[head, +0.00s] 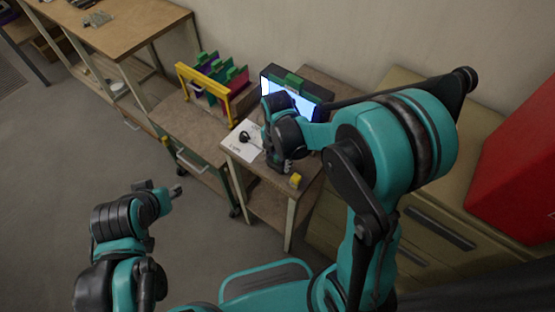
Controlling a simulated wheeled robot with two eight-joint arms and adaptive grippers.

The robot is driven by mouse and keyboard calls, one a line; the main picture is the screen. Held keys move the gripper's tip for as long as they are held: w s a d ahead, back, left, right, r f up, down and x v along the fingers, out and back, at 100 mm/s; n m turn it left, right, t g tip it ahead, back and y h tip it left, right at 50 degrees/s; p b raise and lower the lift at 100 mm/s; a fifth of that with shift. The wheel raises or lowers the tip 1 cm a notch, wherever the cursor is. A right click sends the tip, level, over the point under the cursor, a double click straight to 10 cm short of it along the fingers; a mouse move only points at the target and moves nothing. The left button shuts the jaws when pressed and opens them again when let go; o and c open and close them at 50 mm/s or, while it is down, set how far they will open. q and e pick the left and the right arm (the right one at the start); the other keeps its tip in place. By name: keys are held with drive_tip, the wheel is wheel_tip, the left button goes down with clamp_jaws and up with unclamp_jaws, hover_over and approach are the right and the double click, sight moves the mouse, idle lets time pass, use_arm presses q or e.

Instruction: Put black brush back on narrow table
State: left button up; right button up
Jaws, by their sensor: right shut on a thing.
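The narrow table (262,172) stands in the middle, with a wooden top and a lower shelf. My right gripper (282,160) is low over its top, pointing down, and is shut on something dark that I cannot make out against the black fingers. No black brush shows clearly; the gripper and arm hide part of the tabletop. A small round black item (245,137) lies on a white sheet (238,152) on the table's left part, and I cannot tell what it is. My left gripper (160,187) is open and empty above the floor, left of the table.
A small yellow block (295,181) sits at the narrow table's front right corner. A lit screen (290,98) stands behind. A yellow-framed rack (205,85) is on the cart to the left. Drawers (440,228) and a red box (520,165) are at right. Floor at left is clear.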

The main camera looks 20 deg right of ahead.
drive_tip(key=shift+f, duration=0.2)
drive_tip(key=o, duration=1.3)
drive_tip(key=shift+r, duration=0.1)
